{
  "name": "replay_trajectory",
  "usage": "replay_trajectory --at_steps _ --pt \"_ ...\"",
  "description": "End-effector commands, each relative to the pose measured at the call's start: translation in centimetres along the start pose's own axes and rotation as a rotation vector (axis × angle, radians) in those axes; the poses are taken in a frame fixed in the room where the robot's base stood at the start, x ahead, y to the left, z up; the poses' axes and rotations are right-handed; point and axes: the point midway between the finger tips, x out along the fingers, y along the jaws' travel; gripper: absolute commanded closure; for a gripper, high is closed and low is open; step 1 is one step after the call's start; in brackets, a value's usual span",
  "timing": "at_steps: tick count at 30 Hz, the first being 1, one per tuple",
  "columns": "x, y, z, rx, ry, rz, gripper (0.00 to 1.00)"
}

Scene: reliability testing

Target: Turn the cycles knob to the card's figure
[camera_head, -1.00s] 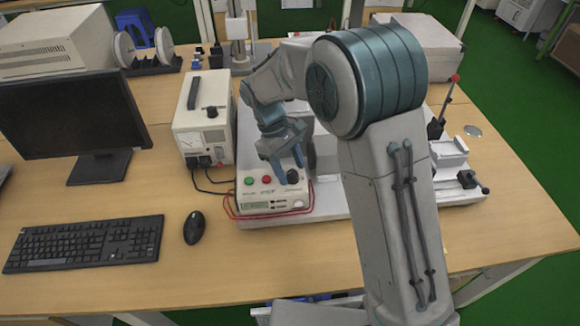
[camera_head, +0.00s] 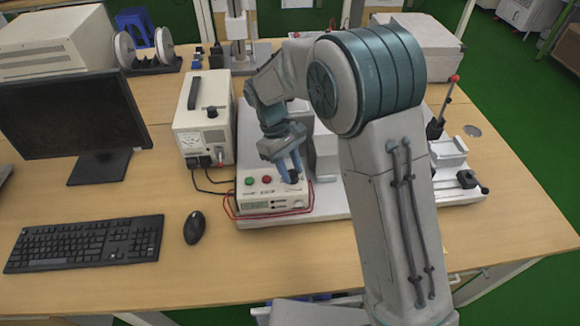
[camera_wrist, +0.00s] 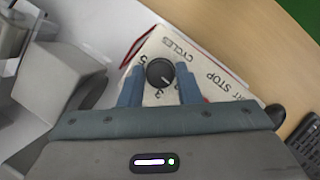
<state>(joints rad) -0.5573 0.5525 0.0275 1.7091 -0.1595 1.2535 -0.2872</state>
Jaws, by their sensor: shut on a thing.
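The cycles knob (camera_wrist: 160,72) is a round black knob with a pale pointer line, on a white panel marked "CYCLES" with figures around it. My gripper (camera_wrist: 160,88) has its two blue fingers on either side of the knob, shut on it. In the head view my gripper (camera_head: 290,172) points down at the right part of the white control box (camera_head: 262,207), with the knob mostly hidden between the fingers. Some of the figures around the knob are hidden by the fingers. I cannot make out a card with a figure.
A green button (camera_head: 249,181) and a red button (camera_head: 266,179) are left of my gripper on the box. A power supply (camera_head: 203,130) with cables stands behind left. A mouse (camera_head: 194,227) and keyboard (camera_head: 84,243) lie left. The table in front is clear.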

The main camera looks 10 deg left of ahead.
Motion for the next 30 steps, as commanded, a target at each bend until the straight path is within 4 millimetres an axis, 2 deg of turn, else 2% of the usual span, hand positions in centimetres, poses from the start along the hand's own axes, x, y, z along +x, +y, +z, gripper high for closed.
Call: replay_trajectory --at_steps 21,30 --pt "-0.07 0.38 0.12 0.582 0.001 -0.242 0.93" --pt "-0.01 0.46 0.19 0.772 0.001 -0.321 0.93"
